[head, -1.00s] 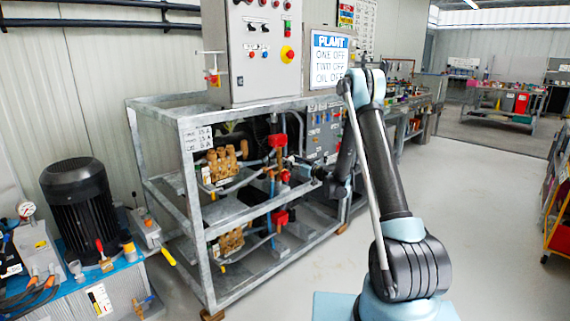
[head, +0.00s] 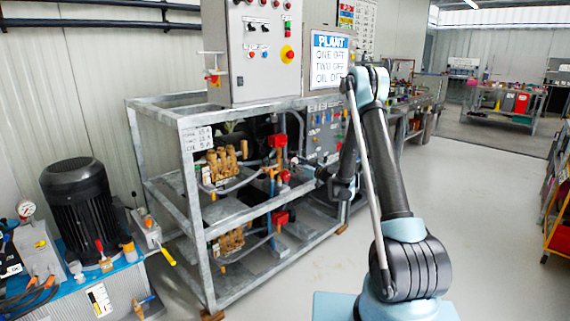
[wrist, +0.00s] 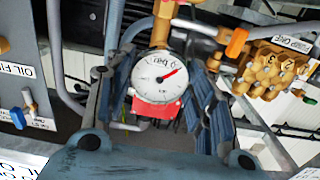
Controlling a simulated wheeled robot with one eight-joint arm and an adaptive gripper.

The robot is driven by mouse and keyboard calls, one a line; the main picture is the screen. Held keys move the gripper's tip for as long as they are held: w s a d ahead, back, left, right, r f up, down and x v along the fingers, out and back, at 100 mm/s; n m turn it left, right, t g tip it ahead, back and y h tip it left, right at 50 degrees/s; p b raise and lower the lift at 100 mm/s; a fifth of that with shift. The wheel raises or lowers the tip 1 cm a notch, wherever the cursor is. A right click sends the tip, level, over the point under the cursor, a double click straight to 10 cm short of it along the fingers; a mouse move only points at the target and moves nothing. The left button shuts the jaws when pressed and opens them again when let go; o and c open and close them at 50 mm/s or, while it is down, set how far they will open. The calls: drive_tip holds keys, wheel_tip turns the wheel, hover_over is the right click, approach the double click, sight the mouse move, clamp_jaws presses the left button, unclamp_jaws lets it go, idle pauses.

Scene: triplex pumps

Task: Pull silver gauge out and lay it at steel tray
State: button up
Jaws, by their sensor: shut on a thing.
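The silver gauge (wrist: 158,77) has a white dial, a red needle and a thin metal rim. It shows in the middle of the wrist view, between the blue-grey fingers of my gripper (wrist: 160,100). My gripper is shut on it. A brass fitting (wrist: 167,12) shows just above the dial; I cannot tell whether the gauge is still joined to it. A red part (wrist: 156,113) shows just below the dial. In the head view my gripper (head: 310,164) is at the right side of the pump frame, and the gauge is too small to make out. I cannot pick out the steel tray.
The galvanized frame (head: 195,200) holds brass pumps (head: 222,162), pipes and red parts close to my gripper. A brass pump block (wrist: 272,68) and an orange-handled valve (wrist: 236,42) are at right in the wrist view. The floor (head: 460,200) at right is clear.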

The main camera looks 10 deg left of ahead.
drive_tip(key=shift+v, duration=1.2)
